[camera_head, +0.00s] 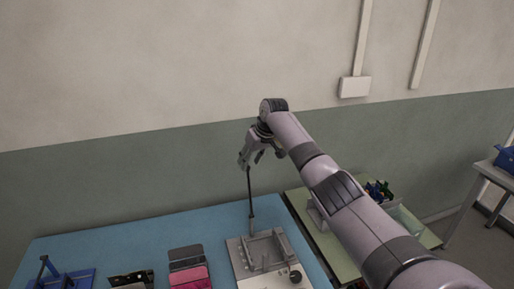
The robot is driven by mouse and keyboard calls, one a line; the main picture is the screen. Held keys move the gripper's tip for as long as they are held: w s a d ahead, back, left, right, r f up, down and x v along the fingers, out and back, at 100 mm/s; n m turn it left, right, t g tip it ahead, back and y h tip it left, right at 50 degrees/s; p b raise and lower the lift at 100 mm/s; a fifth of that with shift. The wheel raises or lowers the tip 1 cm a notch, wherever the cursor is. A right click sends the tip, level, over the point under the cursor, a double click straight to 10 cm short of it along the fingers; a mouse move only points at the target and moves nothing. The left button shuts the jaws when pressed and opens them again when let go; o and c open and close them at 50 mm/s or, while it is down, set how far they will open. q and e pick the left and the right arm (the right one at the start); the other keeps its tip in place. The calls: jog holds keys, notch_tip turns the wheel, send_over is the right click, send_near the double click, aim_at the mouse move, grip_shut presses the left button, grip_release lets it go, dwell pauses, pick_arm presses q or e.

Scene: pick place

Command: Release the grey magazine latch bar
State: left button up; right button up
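My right gripper (250,162) is high above the blue table, in front of the wall, with its fingers pointing down. A thin dark grey upright bar (250,195) runs from its fingertips down to the grey fixture (238,262). The bar's lower end is thicker and is at the fixture's back edge. I cannot tell whether the fingers grip the bar's top or only line up with it, nor whether this is the latch bar. The fixture has raised grey rails and a round knob at its front right. My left gripper is not in view.
On the blue table (140,240) are a pink and dark item (188,270), a black-topped item (131,279) and a blue stand (66,279). A green-topped table (335,250) with a bin of parts stands to the right, partly behind my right arm.

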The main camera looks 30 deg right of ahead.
jog(key=v, duration=0.7)
jog(key=shift+r, duration=0.1)
